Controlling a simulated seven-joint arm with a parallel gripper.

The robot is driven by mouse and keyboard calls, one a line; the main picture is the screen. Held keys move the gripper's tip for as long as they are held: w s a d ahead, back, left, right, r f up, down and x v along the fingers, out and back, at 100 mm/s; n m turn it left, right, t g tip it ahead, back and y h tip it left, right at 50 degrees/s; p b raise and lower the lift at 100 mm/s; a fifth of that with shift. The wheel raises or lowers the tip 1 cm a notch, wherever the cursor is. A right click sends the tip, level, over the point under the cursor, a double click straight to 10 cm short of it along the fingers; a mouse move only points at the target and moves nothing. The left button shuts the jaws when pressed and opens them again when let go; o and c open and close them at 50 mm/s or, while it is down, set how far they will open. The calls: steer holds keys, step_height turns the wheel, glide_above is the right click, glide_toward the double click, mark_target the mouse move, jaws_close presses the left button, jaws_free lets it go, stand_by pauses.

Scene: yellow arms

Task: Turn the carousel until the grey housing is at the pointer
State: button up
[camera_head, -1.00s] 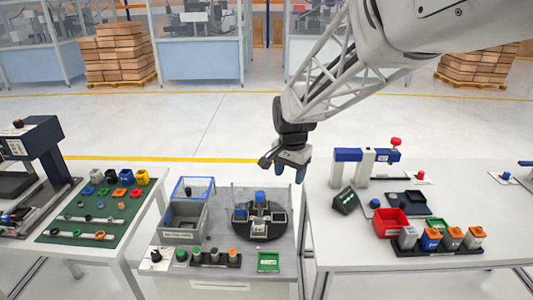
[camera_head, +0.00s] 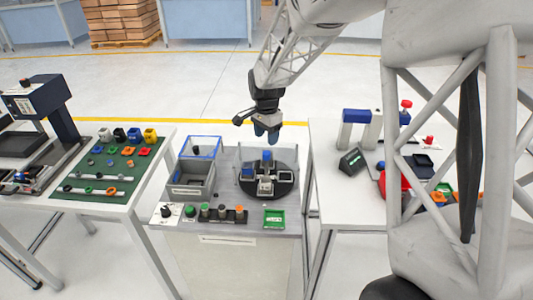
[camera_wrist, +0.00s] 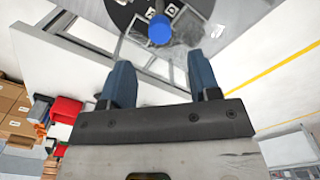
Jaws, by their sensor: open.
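The carousel (camera_head: 285,190) is a round black turntable on the middle table, with several small fixtures and parts on it. A blue part (camera_head: 267,155) stands at its far side, and a light grey part (camera_head: 265,186) lies at its near side; I cannot tell whether this is the grey housing. I cannot make out the pointer. In the wrist view, the carousel (camera_wrist: 118,14) shows at the top edge with a blue knob-like part (camera_wrist: 161,29). My gripper (camera_head: 267,139) is open and empty, above and behind the carousel's far edge. Its blue fingers (camera_wrist: 162,82) are apart in the wrist view.
A grey bin (camera_head: 190,182) stands left of the carousel. The left table has a green mat (camera_head: 110,180); the right table holds a small dark display box (camera_head: 352,161).

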mark_target(266, 152)
steer(key=shift+f, duration=3.9)
jaws_close()
